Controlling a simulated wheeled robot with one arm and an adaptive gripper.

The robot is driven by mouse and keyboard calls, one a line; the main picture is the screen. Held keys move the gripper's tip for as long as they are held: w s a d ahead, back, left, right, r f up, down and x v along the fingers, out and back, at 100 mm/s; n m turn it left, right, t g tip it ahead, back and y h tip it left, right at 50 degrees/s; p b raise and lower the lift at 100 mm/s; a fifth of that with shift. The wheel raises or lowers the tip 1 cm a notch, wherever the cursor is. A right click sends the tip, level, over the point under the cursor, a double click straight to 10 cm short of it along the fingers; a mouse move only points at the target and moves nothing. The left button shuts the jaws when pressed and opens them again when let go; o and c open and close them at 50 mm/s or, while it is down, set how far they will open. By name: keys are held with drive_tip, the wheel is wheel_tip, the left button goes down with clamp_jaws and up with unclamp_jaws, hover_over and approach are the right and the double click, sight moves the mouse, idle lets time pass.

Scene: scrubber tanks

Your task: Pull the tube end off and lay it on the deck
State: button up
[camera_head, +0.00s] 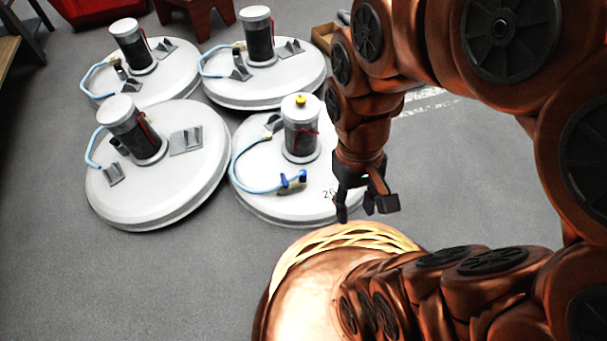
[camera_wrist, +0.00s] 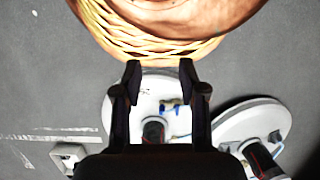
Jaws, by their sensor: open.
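The nearest tank has a round pale deck (camera_head: 262,205) with a dark canister (camera_head: 301,138) topped by a yellow knob. A light blue tube (camera_head: 237,160) curves from its back left side round to the front. The tube end (camera_head: 292,184), blue with a tan part, appears low over the deck; whether it is seated on a fitting is unclear. It also shows in the wrist view (camera_wrist: 170,105), beyond my fingertips. My gripper (camera_head: 364,207) is open and empty, right of the tube end and near the deck's right front edge, with its fingers apart in the wrist view (camera_wrist: 160,74).
Three similar tanks stand close by: left (camera_head: 160,190), back left (camera_head: 165,82) and back middle (camera_head: 265,85). Each carries a canister, grey brackets and a blue tube. A tan open box (camera_head: 325,35) is behind. Grey floor is free at front left.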

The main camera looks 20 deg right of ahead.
wheel_tip(320, 180, up, 12)
drive_tip(key=s+p, duration=0.2)
drive_tip(key=p, duration=0.9)
drive_tip(key=shift+s+r+g, duration=0.2)
drive_tip(key=shift+s+g, duration=0.1)
drive_tip(key=shift+g, duration=0.1)
drive_tip(key=shift+a, duration=0.1)
